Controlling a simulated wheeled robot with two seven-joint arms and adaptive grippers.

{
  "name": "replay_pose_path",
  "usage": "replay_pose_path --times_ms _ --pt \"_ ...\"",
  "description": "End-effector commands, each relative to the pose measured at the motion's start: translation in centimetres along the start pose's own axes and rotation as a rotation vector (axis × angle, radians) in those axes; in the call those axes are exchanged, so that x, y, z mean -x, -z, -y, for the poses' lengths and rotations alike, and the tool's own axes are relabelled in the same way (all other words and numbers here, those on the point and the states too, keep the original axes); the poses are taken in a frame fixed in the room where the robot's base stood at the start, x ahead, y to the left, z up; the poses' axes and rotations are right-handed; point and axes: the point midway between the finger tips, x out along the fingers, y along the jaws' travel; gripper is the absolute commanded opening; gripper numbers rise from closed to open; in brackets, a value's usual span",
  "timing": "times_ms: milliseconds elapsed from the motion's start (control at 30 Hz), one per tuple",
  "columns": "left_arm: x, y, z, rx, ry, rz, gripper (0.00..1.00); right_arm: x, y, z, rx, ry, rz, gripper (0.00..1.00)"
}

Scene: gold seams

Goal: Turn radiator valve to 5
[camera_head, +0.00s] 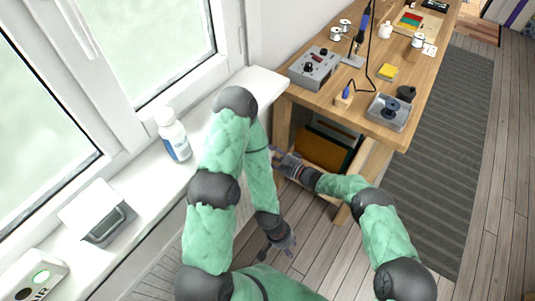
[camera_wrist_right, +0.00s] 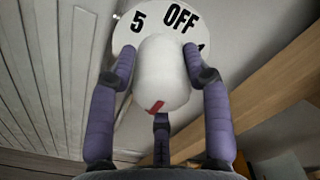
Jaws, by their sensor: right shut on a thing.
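The radiator valve's white knob (camera_wrist_right: 160,72) fills the middle of the right wrist view, with a red mark on its lower front. Behind it is a round white dial (camera_wrist_right: 128,32) lettered "5" at the upper left and "OFF" at the top, with another figure partly hidden at the right. My right gripper (camera_wrist_right: 160,85) is shut on the knob, with purple fingers on both sides and a third below. In the head view my right gripper (camera_head: 280,158) is below the sill, where the knob is hidden. My left gripper (camera_head: 283,246) hangs low over the floor, fingers spread and empty.
The wooden workbench (camera_head: 380,125) stands beside my right gripper, with its leg and a lower shelf close by. A white bottle (camera_head: 173,135) and a grey-white device (camera_head: 98,215) stand on the windowsill (camera_head: 140,205). Floor to the right, with a grey rug (camera_head: 450,150), is clear.

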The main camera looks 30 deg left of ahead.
Motion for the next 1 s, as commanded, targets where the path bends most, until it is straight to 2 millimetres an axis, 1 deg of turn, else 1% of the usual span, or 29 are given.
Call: replay_pose_path --times_ms 33,1000 --pt "0.00 0.00 0.00 0.000 0.000 0.000 0.40 -0.07 -0.29 -0.51 -0.047 -0.007 0.006 0.16" --pt "0.01 0.00 0.00 0.000 0.000 0.000 0.40 -0.10 -0.11 0.04 -0.965 -0.005 0.004 0.16"
